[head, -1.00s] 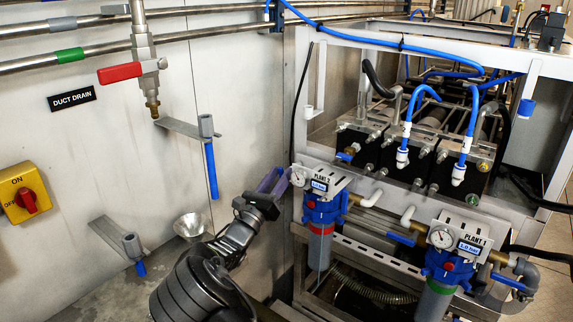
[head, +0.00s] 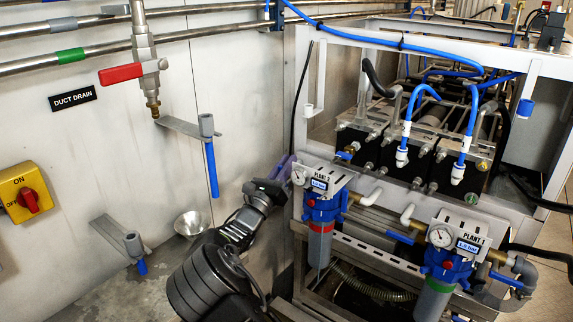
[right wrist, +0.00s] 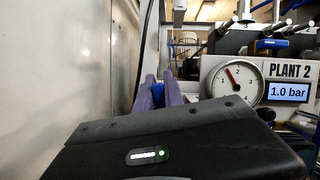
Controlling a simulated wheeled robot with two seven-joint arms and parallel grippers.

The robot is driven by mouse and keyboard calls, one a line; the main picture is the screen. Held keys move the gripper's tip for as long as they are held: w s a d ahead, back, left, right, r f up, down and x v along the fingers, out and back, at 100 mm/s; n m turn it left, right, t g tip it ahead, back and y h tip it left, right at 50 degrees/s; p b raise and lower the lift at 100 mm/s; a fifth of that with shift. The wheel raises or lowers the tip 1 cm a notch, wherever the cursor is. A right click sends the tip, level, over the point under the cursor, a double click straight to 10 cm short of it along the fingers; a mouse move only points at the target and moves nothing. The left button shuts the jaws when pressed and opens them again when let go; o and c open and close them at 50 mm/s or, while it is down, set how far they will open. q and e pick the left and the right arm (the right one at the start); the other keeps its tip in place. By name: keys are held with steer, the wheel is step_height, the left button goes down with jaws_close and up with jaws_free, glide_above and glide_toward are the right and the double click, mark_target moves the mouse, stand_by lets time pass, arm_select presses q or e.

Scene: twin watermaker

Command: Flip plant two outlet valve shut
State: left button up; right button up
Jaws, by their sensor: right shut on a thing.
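The plant 2 unit (head: 323,203) is a blue filter head with a grey bowl, a round gauge and a panel on top. In the right wrist view its gauge (right wrist: 237,84) stands beside a display (right wrist: 288,93) reading 1.0 bar. My right gripper (head: 283,170) is just left of this gauge, with its purple fingers pointing away. In the right wrist view the fingers are closed on a small blue piece (right wrist: 157,95), which looks like a valve handle. Most of it and its valve body are hidden. My left gripper is out of view.
The plant 1 unit (head: 446,262) stands to the right, with a blue lever (head: 508,281) on its right side. Another blue lever (head: 400,238) sits between the units. A metal wall with a duct drain valve (head: 147,70) is at left.

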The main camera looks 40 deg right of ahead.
jaws_close()
steer(key=m+b, duration=0.1)
steer(key=m+g, duration=0.1)
steer(key=shift+s+d+f+m+b, duration=0.1)
steer(key=shift+s+f+m+b, duration=0.1)
steer(key=shift+s+m+b, duration=0.2)
steer(key=shift+s+r+m+g+h, duration=0.15)
steer(key=shift+s+m+g+h, duration=0.2)
steer(key=shift+m, duration=0.35)
steer(key=shift+d+r+g, duration=0.1)
steer(key=shift+g, duration=0.15)
steer(key=o, duration=0.7)
jaws_free()
steer(key=shift+w, duration=0.1)
